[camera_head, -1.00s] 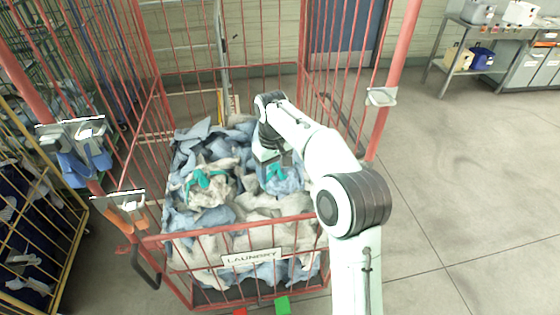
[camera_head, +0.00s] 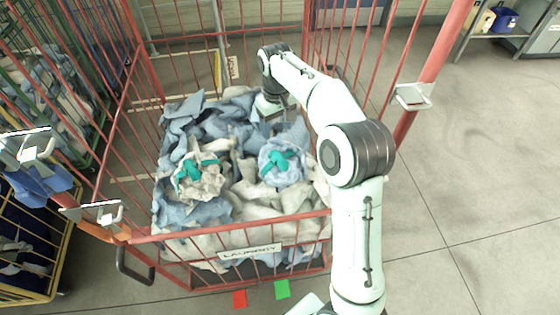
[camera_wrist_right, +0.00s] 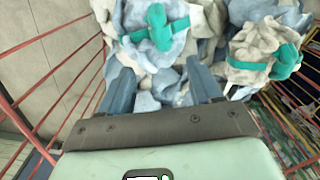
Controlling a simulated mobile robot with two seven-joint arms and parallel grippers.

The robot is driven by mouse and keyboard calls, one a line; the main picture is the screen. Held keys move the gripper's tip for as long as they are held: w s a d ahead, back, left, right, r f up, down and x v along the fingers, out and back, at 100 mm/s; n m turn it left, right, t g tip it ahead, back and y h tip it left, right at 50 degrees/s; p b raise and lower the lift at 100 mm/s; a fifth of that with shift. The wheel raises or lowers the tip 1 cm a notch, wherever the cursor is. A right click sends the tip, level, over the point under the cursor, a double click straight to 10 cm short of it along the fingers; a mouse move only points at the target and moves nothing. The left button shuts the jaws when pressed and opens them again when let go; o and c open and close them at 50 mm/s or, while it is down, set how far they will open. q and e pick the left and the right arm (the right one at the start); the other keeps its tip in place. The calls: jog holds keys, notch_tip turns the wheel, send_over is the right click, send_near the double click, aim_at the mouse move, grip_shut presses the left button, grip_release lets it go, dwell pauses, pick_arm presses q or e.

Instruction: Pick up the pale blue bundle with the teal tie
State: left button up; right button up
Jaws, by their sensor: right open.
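The pale blue bundle with a teal tie (camera_head: 284,170) lies on the cloth heap in the red cage cart, right of the middle. It also shows in the right wrist view (camera_wrist_right: 176,18), beyond the fingers. A cream bundle with a teal tie (camera_head: 207,186) lies to its left; the right wrist view has it at the right (camera_wrist_right: 250,45). My right gripper (camera_head: 273,113) is behind the blue bundle, over the far part of the heap. Its fingers (camera_wrist_right: 163,82) are apart, with no bundle between them. In the head view the fingertips are hard to make out. My left gripper is out of view.
Red cage bars (camera_head: 440,62) surround the heap, with a low front rail carrying a laundry sign (camera_head: 250,251). Loose blue and cream cloths fill the cart. A yellow-framed cart (camera_head: 62,245) stands at left. Open floor (camera_head: 490,190) lies to the right.

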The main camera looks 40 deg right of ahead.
send_over(275, 152)
jog(key=f, duration=0.4)
jog(key=shift+s+d+f, duration=0.2)
jog(key=shift+s+f, duration=0.15)
jog(key=shift+s, duration=0.05)
jog(key=shift+w+f+b, duration=0.15)
jog(key=shift+f+b, duration=0.15)
jog(key=shift+f, duration=0.15)
jog(key=f, duration=0.4)
jog(key=shift+w+a+f, duration=0.15)
jog(key=shift+w+f, duration=0.05)
jog(key=shift+f, duration=0.2)
grip_shut()
jog(key=shift+w+r, duration=0.1)
jog(key=shift+r, duration=0.05)
